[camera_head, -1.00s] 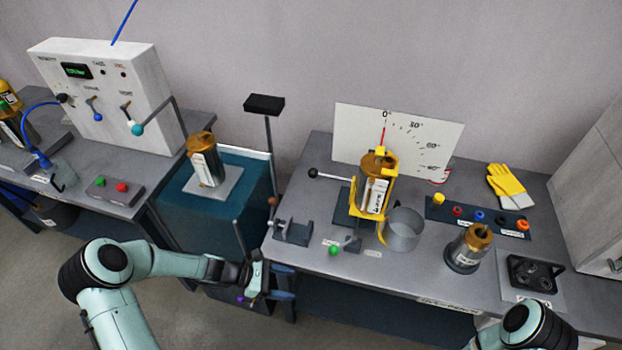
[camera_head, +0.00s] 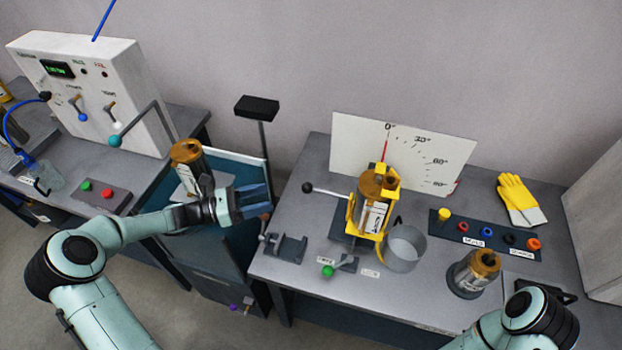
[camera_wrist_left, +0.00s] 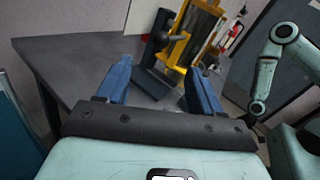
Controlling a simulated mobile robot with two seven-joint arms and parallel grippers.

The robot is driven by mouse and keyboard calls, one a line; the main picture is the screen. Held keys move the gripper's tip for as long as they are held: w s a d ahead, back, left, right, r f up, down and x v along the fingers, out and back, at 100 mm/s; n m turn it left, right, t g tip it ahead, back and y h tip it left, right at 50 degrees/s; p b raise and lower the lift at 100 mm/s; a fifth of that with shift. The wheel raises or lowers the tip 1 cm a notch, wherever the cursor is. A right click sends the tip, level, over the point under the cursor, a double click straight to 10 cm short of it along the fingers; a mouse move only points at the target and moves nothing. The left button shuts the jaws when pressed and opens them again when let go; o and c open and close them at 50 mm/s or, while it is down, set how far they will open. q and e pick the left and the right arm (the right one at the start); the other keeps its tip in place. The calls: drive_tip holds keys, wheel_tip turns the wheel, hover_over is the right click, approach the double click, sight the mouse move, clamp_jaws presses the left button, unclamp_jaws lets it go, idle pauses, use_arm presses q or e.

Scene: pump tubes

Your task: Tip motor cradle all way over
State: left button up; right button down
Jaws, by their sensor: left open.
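The motor cradle (camera_head: 352,213) is a yellow frame that stands upright on the right bench, holding a motor (camera_head: 375,215) with a brass top and a white label. A lever with a black knob (camera_head: 307,188) sticks out to its left. Behind it a white angle board (camera_head: 345,150) has a red pointer near 0°. My left gripper (camera_head: 262,194) is open and empty, left of the bench and the knob. In the left wrist view the blue fingers point toward the yellow cradle (camera_wrist_left: 196,32), apart from it. My right gripper is out of view; only part of that arm shows.
A grey cup (camera_head: 404,248) stands right of the cradle. A green-knobbed clamp (camera_head: 328,271) and a grey bracket (camera_head: 288,246) sit in front. A black-topped post (camera_head: 257,108) rises behind my left gripper.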

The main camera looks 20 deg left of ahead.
sight(307, 189)
use_arm(q)
drive_tip(key=shift+w+d, duration=0.1)
drive_tip(key=shift+d, duration=0.35)
drive_tip(key=p+x, duration=0.1)
drive_tip(key=x, duration=1.1)
clamp_jaws()
